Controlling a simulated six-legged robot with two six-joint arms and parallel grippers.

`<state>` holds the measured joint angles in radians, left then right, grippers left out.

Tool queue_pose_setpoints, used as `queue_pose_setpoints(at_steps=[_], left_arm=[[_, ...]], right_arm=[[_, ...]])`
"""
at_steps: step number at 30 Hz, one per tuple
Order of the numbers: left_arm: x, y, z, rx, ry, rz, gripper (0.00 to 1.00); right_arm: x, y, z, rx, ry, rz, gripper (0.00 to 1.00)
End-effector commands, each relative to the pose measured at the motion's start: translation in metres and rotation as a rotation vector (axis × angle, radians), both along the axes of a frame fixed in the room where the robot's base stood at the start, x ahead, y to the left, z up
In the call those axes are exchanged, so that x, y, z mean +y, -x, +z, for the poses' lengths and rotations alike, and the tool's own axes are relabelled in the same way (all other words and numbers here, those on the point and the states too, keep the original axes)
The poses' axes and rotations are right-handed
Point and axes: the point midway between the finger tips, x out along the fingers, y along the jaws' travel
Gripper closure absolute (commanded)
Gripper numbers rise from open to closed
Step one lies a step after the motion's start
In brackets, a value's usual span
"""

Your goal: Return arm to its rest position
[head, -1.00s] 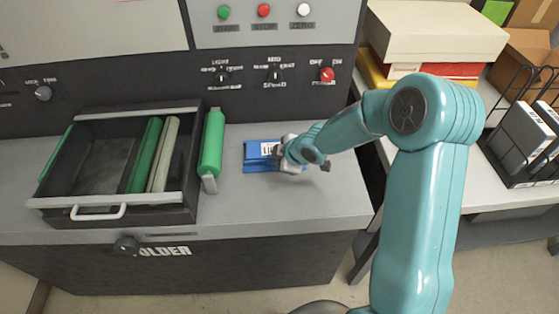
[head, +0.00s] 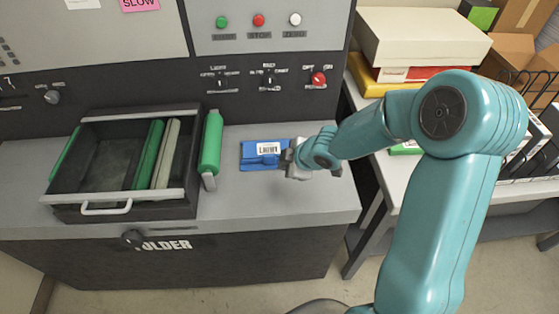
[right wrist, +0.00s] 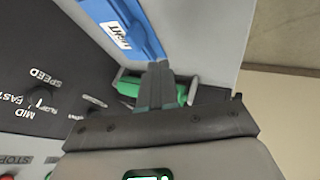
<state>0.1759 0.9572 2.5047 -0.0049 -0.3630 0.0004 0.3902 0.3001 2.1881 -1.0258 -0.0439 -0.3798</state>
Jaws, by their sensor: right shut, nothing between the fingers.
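My right gripper (head: 290,156) is low over the grey machine top (head: 240,208), at the right end of a blue block (head: 258,152) with a white label. In the right wrist view its two dark fingers (right wrist: 158,84) are together with nothing between them. The blue block also shows in the right wrist view (right wrist: 122,30), beyond the fingertips; its label reads "LIGHT". In the head view I cannot tell whether the gripper touches the block. My right arm (head: 430,190) reaches in from the lower right. My left gripper is not in view.
An open drawer (head: 125,204) with green and pale rollers is at the left. A green roller (head: 212,142) lies beside it. The control panel (head: 270,60) rises behind. A side table (head: 415,178) carries boxes (head: 410,35) at the right. Machine top in front is clear.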

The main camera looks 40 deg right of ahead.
Motion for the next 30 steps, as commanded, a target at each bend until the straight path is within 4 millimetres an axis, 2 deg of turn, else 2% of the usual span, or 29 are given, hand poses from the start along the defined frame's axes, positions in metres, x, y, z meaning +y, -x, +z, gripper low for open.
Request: queue_pose_setpoints(at_steps=[1,8,11,14,17,19,21,24,27,30], left_arm=[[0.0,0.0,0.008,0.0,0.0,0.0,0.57],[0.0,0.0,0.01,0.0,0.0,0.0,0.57],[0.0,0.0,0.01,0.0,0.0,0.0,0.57],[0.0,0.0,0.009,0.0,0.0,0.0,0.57],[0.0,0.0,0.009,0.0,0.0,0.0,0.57],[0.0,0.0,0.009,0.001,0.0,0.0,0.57],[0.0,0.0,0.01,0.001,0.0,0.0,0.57],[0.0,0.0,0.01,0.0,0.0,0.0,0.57],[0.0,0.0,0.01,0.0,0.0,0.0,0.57],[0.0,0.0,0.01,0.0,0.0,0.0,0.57]], right_arm=[[-0.001,0.004,0.009,0.001,0.0,-0.001,1.0],[-0.001,0.011,0.012,0.001,0.0,-0.001,1.0],[0.0,0.011,0.01,0.002,-0.003,-0.002,1.0],[0.014,0.015,-0.003,0.03,-0.058,-0.023,1.0],[0.053,0.027,-0.039,0.121,-0.208,-0.104,1.0],[0.09,0.045,-0.073,0.228,-0.344,-0.207,1.0],[0.127,0.07,-0.106,0.35,-0.463,-0.34,1.0],[0.165,0.109,-0.142,0.511,-0.565,-0.538,1.0],[0.192,0.153,-0.171,0.653,-0.601,-0.735,1.0],[0.209,0.196,-0.192,0.763,-0.587,-0.919,1.0]])
